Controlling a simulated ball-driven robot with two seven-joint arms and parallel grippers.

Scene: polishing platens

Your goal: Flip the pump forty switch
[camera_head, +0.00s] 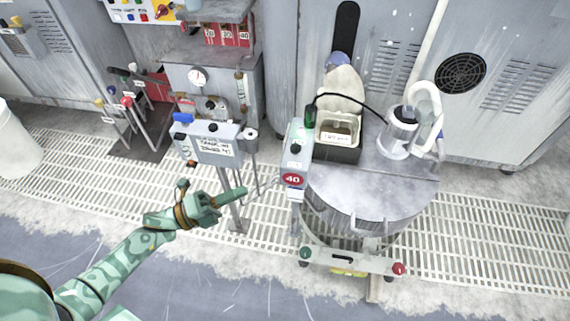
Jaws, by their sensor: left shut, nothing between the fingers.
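A narrow grey box (294,160) with a red round "40" label (292,180) stands upright at the left side of a large round metal drum. A small dark knob or switch (295,148) shows on its upper face; which way it is set is too small to tell. My left gripper (243,191) is green, shut and empty. Its tips point right toward the "40" box, with a visible gap in the picture. My right gripper is not in view.
A grey control box (208,148) with a written label stands on a post behind my gripper. The metal drum (370,190) carries a bin (338,137) and a white pump-like fitting (402,140). A bar (352,261) with green and red ends is in front. Grated floor (480,225) is open to the right.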

